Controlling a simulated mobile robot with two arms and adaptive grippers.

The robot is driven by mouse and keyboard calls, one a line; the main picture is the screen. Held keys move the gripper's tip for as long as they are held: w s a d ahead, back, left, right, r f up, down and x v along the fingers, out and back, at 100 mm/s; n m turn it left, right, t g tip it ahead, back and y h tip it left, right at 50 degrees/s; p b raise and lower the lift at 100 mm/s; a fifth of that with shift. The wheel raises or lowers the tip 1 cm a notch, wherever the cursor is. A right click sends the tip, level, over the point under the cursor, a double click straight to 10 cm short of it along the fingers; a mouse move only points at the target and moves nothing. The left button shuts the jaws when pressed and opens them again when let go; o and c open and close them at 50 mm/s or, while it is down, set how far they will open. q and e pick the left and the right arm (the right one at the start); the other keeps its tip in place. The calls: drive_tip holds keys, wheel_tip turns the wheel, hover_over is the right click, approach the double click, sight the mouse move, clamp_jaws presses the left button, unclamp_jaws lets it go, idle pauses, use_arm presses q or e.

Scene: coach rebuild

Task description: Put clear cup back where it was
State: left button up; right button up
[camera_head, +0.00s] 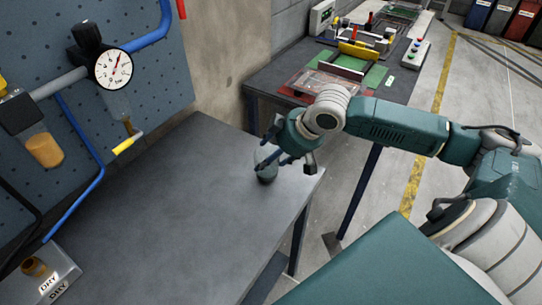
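The clear cup (266,174) stands near the right end of the grey workbench (150,220), close to its edge. It looks upright and see-through, with a darker lower part. My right gripper (272,162) comes down from above and behind, with its dark fingers at the cup. The fingers overlap the cup in the picture, and I cannot tell whether they press on it. My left gripper is not in view.
A blue pegboard with a pressure gauge (114,69), pipes and an amber bowl (44,150) borders the bench. A box marked DRY (62,274) sits at lower left. A second table with a green mat (375,76) stands behind. The bench middle is clear.

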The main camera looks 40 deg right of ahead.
drive_tip(key=shift+f, duration=0.3)
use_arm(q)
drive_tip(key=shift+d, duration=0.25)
use_arm(e)
drive_tip(key=o, duration=1.3)
drive_tip(key=shift+c, duration=0.2)
drive_tip(key=shift+s+d+r, duration=0.2)
drive_tip(key=shift+r, duration=0.25)
use_arm(q)
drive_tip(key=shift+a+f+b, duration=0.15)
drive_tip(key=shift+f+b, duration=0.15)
drive_tip(key=shift+b, duration=0.1)
use_arm(e)
drive_tip(key=v, duration=1.1)
drive_tip(key=shift+s+f, duration=0.1)
